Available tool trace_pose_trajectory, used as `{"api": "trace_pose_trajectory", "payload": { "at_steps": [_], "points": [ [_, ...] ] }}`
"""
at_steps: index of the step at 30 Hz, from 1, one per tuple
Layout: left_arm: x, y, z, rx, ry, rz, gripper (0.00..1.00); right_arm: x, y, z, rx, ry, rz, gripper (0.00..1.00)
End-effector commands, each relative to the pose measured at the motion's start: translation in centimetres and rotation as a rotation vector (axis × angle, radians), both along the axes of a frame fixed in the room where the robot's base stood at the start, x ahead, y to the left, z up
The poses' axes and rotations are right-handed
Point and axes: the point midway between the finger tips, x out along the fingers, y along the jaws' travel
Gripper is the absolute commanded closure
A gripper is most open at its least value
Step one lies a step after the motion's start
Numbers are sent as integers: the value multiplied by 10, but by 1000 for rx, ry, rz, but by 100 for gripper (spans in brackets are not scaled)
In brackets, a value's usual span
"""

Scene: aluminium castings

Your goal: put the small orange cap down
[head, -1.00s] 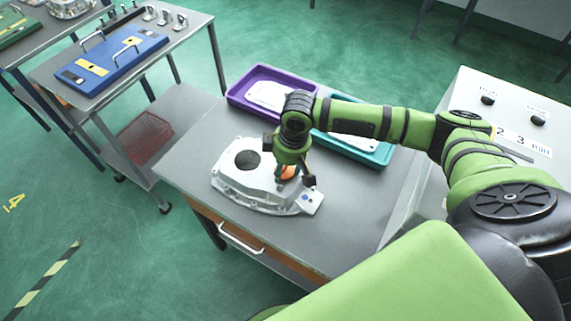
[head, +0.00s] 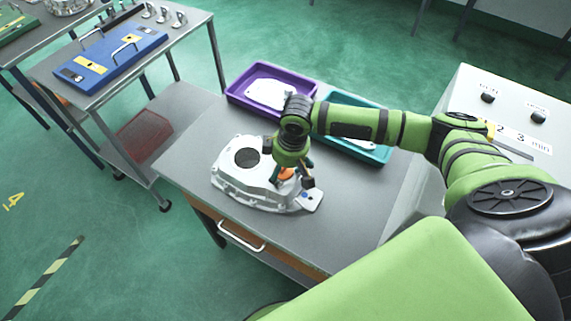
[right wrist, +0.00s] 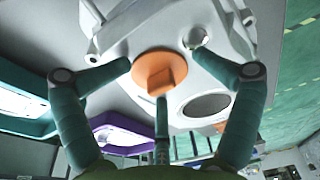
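The small orange cap (head: 287,173) is at the right part of the pale aluminium casting (head: 228,178) on the grey table. In the right wrist view the cap (right wrist: 172,68) is a round disc with a raised grip, seen against the casting (right wrist: 110,35). My right gripper (head: 291,181) is over the cap with its fingers spread. In the right wrist view its side fingers (right wrist: 160,58) stand apart around the cap, and the middle finger overlaps the grip's lower end; I cannot tell whether it touches. My left gripper is out of view.
A purple tray (head: 233,91) and a teal tray (head: 380,155) with pale parts stand at the table's back. A grey box with knobs (head: 510,90) is at the right. A cart with a blue fixture (head: 115,60) stands left. The table front right is clear.

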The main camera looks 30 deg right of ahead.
Motion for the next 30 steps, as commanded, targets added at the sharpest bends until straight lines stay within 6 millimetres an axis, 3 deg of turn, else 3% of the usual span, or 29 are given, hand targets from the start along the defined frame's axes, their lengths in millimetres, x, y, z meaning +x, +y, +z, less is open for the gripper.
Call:
{"api": "trace_pose_trajectory", "payload": {
  "at_steps": [16,20,30],
  "points": [
    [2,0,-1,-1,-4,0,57,0,-4,6,-9,1,-2,26],
    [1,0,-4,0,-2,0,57,0,-5,26,-8,-4,-2,26],
    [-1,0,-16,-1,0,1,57,-8,-10,101,-5,-7,-2,26]
  ]
}}
